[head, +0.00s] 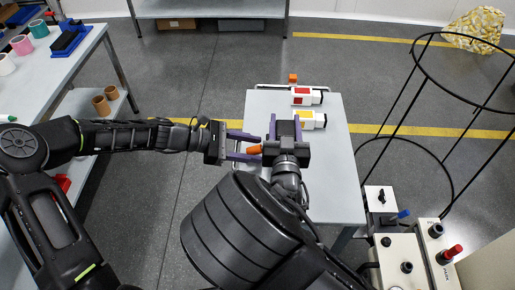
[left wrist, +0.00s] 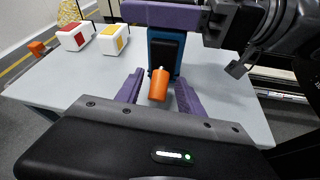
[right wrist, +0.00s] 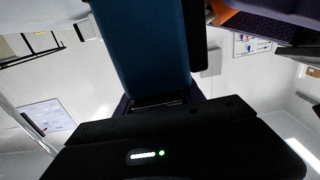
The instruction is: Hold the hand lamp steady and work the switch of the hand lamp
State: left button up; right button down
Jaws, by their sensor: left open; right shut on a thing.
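The hand lamp (right wrist: 155,50) has a blue body and fills the upper middle of the right wrist view. My right gripper (head: 285,124) is shut on it above the table. The lamp also shows in the left wrist view (left wrist: 152,52), with an orange cylindrical part (left wrist: 158,86) sticking out towards my left gripper. I take this part to be the switch, but cannot be sure. My left gripper (head: 260,148) is open, with its purple fingers on either side of the orange part (head: 254,149). Contact with it cannot be made out.
The light grey table (head: 335,180) carries a red-and-white item (head: 305,96) and a yellow-and-white item (head: 313,120) beyond my grippers. A black wire stand (head: 449,110) and control boxes (head: 405,252) stand at the right. A bench (head: 85,55) is at the left.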

pick_arm(q)
jog(key=shift+x, duration=0.95)
jog(key=shift+c, duration=0.3)
grip_shut()
